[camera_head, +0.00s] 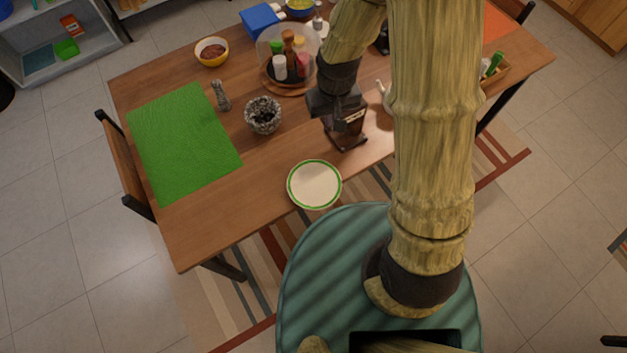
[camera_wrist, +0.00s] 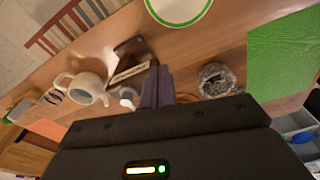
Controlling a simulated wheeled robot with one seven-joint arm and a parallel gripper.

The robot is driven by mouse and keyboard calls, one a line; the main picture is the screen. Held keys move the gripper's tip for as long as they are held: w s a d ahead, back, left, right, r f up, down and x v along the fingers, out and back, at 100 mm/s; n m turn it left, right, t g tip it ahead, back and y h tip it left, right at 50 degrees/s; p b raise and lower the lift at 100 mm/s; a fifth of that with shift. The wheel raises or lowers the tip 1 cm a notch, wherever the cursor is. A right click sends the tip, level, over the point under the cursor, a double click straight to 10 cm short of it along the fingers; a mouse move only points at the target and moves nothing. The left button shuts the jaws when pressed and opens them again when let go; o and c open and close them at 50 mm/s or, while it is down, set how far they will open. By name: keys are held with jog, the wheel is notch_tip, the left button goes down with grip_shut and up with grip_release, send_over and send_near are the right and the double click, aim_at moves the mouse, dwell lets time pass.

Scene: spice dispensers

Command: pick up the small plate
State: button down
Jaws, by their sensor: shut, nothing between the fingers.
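The small plate (camera_head: 314,185) is cream with a green rim and lies flat at the table's front edge, close to my base. It also shows at the top of the wrist view (camera_wrist: 180,8), partly cut off. My gripper (camera_head: 346,122) is above the table, behind and a little right of the plate, and apart from it. In the wrist view its fingers (camera_wrist: 156,84) are together with nothing between them.
A dark brown block-like object (camera_head: 349,138) stands below my gripper. A speckled stone mortar (camera_head: 263,122), a pestle (camera_head: 221,96) and a green mat (camera_head: 183,143) lie left. A white teapot-like vessel (camera_wrist: 82,88) is on the other side. Bare wood surrounds the plate's left.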

jog(key=s+d+r+m+t, duration=0.1)
jog(key=s+d+r+m, duration=0.2)
jog(key=s+d+r, duration=0.4)
jog(key=d+r, duration=0.3)
jog(key=d, duration=0.1)
jog(key=shift+s+d+m, duration=0.2)
jog(key=shift+m, duration=0.1)
jog(key=c, duration=2.1)
grip_release()
